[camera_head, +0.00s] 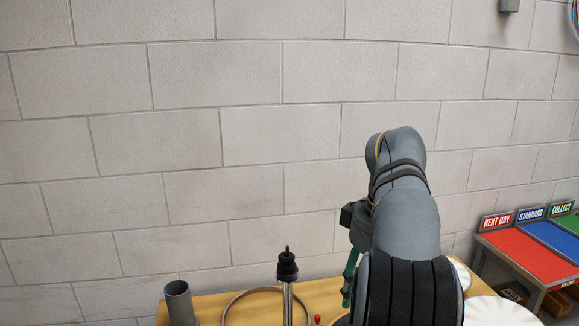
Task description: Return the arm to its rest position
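My arm (404,220) rises from the bottom right of the head view and bends over at its top. A dark block (353,214) shows at its left side, apparently part of the wrist. Below it a teal-green upright piece (349,278) hangs beside the arm, over the bench. I cannot tell whether it is part of my gripper or something else. My gripper's fingertips are mostly hidden behind the arm, so its opening cannot be judged.
The wooden bench (207,305) carries a grey cylinder (180,302), a metal hoop (236,300), a stand with a black top (287,266) and a small red item (317,319). White round pieces (497,311) lie at right. A table with red (525,256), blue and green sections stands far right.

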